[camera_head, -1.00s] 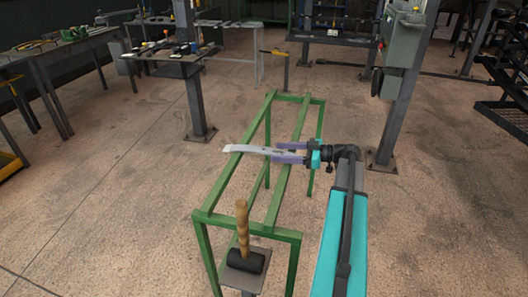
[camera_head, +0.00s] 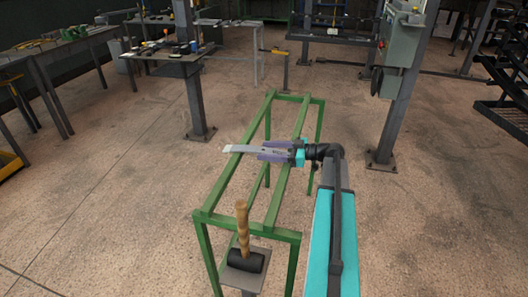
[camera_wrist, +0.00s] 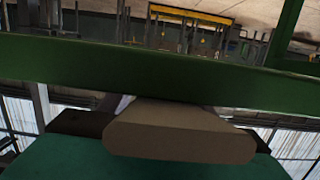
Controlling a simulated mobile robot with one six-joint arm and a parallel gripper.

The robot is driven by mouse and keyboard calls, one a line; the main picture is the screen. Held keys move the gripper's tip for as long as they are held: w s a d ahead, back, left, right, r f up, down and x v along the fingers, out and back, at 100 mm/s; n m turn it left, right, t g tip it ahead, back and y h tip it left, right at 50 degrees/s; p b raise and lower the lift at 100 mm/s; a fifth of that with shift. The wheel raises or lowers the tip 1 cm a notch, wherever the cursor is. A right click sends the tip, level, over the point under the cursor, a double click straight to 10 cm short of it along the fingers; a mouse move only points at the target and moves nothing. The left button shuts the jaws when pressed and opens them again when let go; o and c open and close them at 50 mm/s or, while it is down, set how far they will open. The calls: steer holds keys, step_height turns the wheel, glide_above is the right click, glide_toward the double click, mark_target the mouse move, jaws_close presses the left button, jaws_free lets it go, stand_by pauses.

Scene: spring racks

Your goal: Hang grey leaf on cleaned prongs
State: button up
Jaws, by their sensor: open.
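The grey leaf (camera_head: 242,149) is a slim, pale, slightly bent strip. In the head view it lies crosswise over the long rails of a green frame (camera_head: 222,183), its free end past the left rail. My gripper (camera_head: 262,152) is open, with its purple fingers on either side of the leaf's right part. In the wrist view, a blunt brownish-grey end (camera_wrist: 180,135), apparently the leaf's, sits between the fingers, and a green bar (camera_wrist: 150,68) crosses close by. I cannot tell whether the fingers touch the leaf. No prongs can be clearly made out.
A black-headed mallet (camera_head: 243,258) with a wooden handle stands on a small plate at the frame's near end. A grey post (camera_head: 397,110) with a control box stands to the right. Workbenches (camera_head: 60,50) are at the back left. The floor around the frame is clear.

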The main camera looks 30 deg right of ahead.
stand_by(0.5)
jaws_close()
steer(key=shift+r, duration=0.1)
